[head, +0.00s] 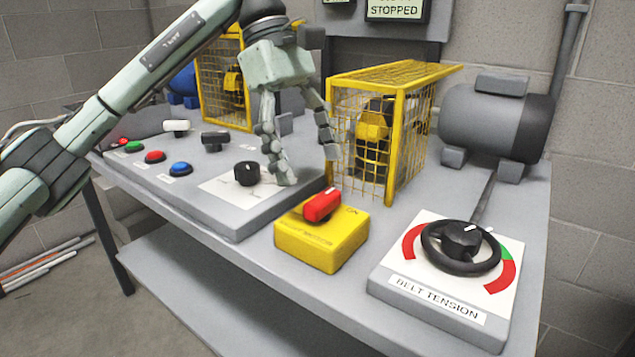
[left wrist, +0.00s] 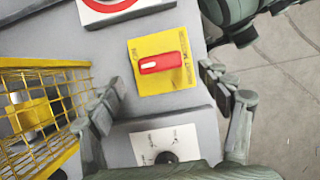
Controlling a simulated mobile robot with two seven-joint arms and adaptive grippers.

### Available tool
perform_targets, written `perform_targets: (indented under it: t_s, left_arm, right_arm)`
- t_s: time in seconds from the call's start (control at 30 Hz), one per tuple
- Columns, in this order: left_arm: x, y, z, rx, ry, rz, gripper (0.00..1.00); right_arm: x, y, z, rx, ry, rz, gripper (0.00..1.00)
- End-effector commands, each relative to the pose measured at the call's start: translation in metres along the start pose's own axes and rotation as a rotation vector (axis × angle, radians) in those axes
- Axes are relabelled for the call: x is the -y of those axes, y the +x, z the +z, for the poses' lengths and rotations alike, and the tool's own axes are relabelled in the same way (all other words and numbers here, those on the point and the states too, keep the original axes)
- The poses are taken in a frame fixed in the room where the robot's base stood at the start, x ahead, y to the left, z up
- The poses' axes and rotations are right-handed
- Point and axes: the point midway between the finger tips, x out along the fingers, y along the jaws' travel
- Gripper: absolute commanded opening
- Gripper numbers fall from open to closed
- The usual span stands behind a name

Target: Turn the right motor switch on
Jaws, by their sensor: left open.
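The right motor switch is a yellow box (head: 322,238) with a red handle (head: 322,205) on top, at the front edge of the bench. An ON mark stands beside the handle. In the left wrist view the yellow box (left wrist: 165,84) reads RIGHT MOTOR along one edge, and its red handle (left wrist: 160,63) lies crosswise, with ON near its left end. My left gripper (head: 308,166) is open and empty, fingers pointing down, above and behind the switch in the head view. In the left wrist view the open fingers (left wrist: 162,76) frame the box, apart from the handle. My right gripper is not seen.
A yellow mesh guard (head: 410,140) stands close behind the switch. A belt tension wheel (head: 460,248) is to its right, a panel with a black knob (head: 247,173) to its left. A grey motor (head: 490,120) stands at the back right. A sign (head: 395,10) reads STOPPED.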

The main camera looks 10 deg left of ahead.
Motion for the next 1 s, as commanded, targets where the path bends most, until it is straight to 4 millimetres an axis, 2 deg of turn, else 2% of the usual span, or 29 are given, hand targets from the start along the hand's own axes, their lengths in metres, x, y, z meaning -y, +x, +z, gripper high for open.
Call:
perform_targets:
  t_s: [0.03, 0.2, 0.4, 1.0]
  left_arm:
    - [-0.001, -0.014, 0.000, -0.002, -0.001, 0.004, 0.78]
    - [0.000, -0.047, 0.000, -0.003, -0.002, 0.004, 0.78]
    - [0.000, -0.067, 0.000, -0.002, 0.000, 0.000, 0.78]
    - [0.000, -0.072, 0.000, -0.001, 0.000, 0.000, 0.78]
  right_arm:
    - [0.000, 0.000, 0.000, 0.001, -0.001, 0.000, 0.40]
    - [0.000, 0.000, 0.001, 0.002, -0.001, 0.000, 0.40]
    - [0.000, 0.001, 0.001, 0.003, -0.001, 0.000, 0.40]
    - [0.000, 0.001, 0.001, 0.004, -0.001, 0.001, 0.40]
